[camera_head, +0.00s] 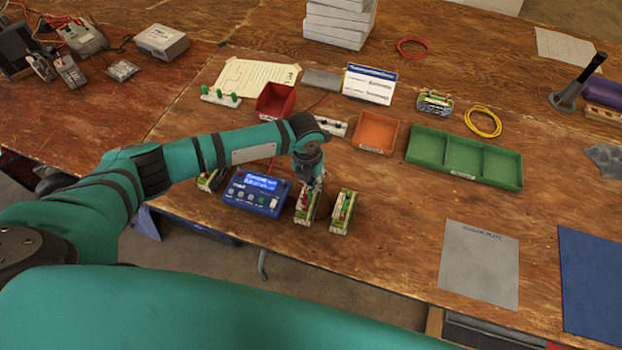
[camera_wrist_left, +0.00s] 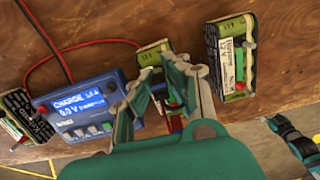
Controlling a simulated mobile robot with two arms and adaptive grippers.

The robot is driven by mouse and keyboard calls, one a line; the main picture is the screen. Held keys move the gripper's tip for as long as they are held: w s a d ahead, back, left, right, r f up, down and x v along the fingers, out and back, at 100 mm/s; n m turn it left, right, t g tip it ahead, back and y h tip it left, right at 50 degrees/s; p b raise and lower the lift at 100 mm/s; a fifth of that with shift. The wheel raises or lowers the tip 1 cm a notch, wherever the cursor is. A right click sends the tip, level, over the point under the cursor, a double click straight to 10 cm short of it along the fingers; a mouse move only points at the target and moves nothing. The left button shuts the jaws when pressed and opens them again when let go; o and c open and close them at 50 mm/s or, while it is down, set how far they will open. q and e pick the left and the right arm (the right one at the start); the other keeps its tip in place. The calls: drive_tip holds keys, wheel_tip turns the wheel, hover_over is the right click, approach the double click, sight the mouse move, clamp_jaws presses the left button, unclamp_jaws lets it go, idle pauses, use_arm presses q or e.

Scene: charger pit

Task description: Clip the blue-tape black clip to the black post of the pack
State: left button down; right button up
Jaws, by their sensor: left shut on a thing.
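My left gripper (camera_head: 313,187) points down at the pack (camera_head: 305,208) just right of the blue charger (camera_head: 255,193). In the left wrist view its two fingers (camera_wrist_left: 172,103) are closed together on a small thing, mostly hidden by the fingers; a bit of red shows between them. I cannot make out the black clip or its blue tape. The pack also shows behind the fingers (camera_wrist_left: 153,56), its posts hidden. The charger in the left wrist view (camera_wrist_left: 82,105) has a lit display and red and black leads.
Another pack (camera_head: 342,212) stands close to the right, and one (camera_head: 209,181) left of the charger. A red bin (camera_head: 276,101), an orange tray (camera_head: 375,133) and a green tray (camera_head: 465,158) lie behind.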

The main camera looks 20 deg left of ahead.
idle(0.3)
use_arm(q)
drive_tip(key=c, duration=1.3)
unclamp_jaws()
drive_tip(key=shift+o, duration=0.2)
drive_tip(key=shift+o, duration=1)
drive_tip(key=shift+r+p, duration=3.45)
drive_tip(key=shift+r, duration=0.35)
